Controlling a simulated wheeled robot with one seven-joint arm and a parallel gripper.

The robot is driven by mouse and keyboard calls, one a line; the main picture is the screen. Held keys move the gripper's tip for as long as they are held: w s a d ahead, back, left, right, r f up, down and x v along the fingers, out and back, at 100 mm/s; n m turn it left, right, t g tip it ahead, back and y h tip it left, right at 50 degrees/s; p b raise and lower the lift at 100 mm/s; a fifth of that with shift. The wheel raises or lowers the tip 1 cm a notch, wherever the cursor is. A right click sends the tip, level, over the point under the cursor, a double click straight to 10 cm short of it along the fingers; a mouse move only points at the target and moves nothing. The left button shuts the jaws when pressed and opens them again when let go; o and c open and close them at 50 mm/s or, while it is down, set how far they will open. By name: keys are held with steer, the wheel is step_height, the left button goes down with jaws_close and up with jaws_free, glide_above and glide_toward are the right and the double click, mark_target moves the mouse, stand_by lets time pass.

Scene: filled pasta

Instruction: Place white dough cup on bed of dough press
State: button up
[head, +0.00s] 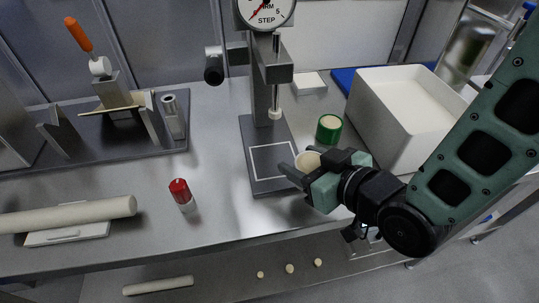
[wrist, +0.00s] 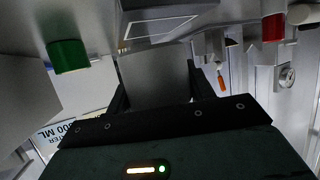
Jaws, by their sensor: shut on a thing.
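The dough cup (head: 307,161), cream white, is held between the fingers of my gripper (head: 308,166). It is at the right edge of the press base in the head view. The dough press stands at the back middle, with a round dial (head: 265,11) on top and a plunger above its bed. The bed (head: 262,180) is a dark plate with an empty white square outline. I cannot tell the cup's height above the surface.
A green cup (head: 329,128) with pale contents stands close behind my gripper, beside a white bin (head: 408,112). A red-capped shaker (head: 181,194) stands left of the press. A rolling pin (head: 75,213) lies at front left. The counter between shaker and press is clear.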

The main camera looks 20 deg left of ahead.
steer(key=shift+f+b, duration=0.25)
steer(key=shift+b, duration=0.2)
steer(key=shift+w+a+r, duration=0.1)
steer(key=shift+a+r, duration=0.1)
steer(key=p, duration=0.3)
glide_above(269, 156)
steer(key=shift+r, duration=0.1)
steer(key=shift+f, duration=1.8)
steer(key=shift+f, duration=0.1)
steer(key=o, duration=1.1)
steer(key=shift+w, duration=0.1)
steer(key=shift+o, duration=0.2)
